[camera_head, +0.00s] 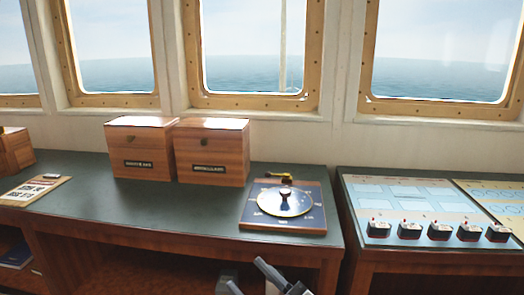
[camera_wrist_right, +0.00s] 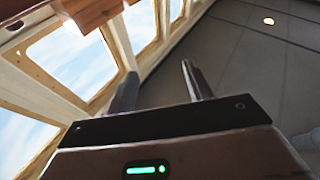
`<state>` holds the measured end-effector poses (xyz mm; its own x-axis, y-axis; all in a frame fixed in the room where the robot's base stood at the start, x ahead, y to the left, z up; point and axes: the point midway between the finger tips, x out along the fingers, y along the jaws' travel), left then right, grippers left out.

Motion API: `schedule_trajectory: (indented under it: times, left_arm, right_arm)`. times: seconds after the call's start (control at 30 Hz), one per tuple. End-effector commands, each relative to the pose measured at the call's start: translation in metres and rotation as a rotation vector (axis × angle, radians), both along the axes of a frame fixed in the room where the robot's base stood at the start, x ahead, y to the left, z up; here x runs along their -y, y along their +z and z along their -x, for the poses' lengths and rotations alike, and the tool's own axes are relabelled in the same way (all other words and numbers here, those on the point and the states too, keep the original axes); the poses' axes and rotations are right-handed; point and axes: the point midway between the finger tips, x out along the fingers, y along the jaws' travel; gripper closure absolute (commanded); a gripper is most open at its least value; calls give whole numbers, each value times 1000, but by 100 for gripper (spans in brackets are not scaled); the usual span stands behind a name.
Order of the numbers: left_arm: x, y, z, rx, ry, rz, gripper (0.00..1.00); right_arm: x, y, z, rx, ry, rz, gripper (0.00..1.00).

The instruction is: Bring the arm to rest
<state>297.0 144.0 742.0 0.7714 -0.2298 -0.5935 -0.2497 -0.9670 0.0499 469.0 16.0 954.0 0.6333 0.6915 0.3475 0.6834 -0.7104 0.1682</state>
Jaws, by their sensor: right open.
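My right gripper (camera_head: 252,277) shows at the bottom of the head view, in front of the desk's front edge and below the desk top. In the right wrist view its two fingers (camera_wrist_right: 160,85) stand apart with nothing between them. It is open and empty. My left gripper is not in the head view.
The dark green desk (camera_head: 75,205) carries two wooden boxes (camera_head: 140,152) (camera_head: 210,155) and a blue board with a round dial (camera_head: 285,202). A console (camera_head: 400,190) with several small levers stands to the right. A card (camera_head: 35,190) lies at the left. Windows line the wall.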

Motion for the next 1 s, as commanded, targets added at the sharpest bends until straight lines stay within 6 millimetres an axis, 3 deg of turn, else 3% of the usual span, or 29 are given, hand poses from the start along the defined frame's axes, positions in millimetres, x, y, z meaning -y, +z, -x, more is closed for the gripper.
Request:
schedule_trajectory:
  times: [0.03,0.13,0.2,0.3,0.4,0.5,0.6,1.0]
  left_arm:
    - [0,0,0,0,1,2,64]
    - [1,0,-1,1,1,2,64]
    - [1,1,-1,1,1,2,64]
    - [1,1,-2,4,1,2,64]
    - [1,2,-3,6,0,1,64]
    - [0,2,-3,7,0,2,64]
    - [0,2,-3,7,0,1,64]
    - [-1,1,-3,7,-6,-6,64]
  right_arm:
    - [20,-27,8,-112,-101,-6,48]
    - [63,-81,29,-338,-287,39,48]
    - [91,-118,53,-497,-384,90,48]
    - [121,-160,93,-689,-469,171,48]
    - [142,-188,129,-834,-509,240,48]
    - [154,-203,155,-924,-524,289,48]
    - [160,-209,167,-966,-528,312,48]
    - [160,-211,169,-973,-528,317,48]
